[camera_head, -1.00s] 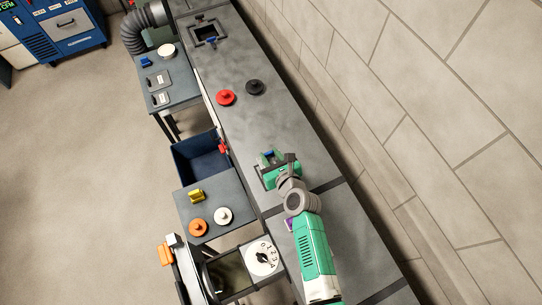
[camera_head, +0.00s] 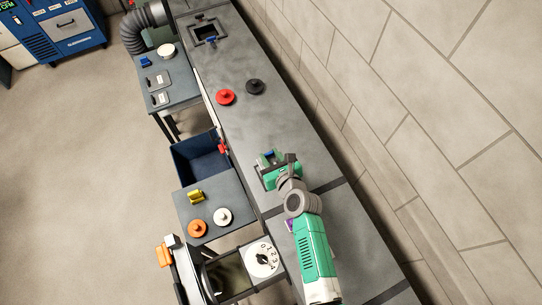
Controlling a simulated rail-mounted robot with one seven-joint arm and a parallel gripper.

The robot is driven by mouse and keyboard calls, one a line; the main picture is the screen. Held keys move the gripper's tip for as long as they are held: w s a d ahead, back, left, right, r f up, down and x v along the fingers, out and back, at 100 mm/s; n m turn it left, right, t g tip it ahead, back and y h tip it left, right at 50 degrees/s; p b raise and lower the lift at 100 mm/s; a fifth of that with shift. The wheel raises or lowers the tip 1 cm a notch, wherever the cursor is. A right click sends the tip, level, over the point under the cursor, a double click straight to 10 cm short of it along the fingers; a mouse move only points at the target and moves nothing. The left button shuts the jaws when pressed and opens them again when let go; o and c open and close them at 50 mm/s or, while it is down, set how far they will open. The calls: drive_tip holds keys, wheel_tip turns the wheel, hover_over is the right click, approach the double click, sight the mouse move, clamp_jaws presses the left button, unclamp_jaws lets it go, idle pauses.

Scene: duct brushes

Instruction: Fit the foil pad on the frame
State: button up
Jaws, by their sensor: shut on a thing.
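My gripper (camera_head: 267,158) hangs over the grey duct top (camera_head: 240,130), near its middle. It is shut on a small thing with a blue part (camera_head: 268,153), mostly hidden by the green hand. I cannot tell whether this is the foil pad. A dark square frame (camera_head: 194,34) surrounds an opening at the far end of the duct, with a small blue piece (camera_head: 210,41) at its near edge. The gripper is well apart from that frame. I cannot surely pick out the foil pad elsewhere.
A red disc (camera_head: 225,97) and a black disc (camera_head: 255,87) stand on the duct between gripper and frame. Side tables (camera_head: 182,93) at left hold small parts. A blue bin (camera_head: 184,153) stands between them. A numbered dial (camera_head: 262,258) is near my arm. A wall runs along the right.

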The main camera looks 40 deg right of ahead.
drive_tip(key=shift+f+b, duration=2.1)
drive_tip(key=shift+f, duration=0.55)
drive_tip(key=o, duration=1.2)
drive_tip(key=p+v, duration=0.2)
drive_tip(key=v, duration=0.5)
drive_tip(key=shift+s+a+r, duration=0.15)
drive_tip(key=shift+s, duration=0.2)
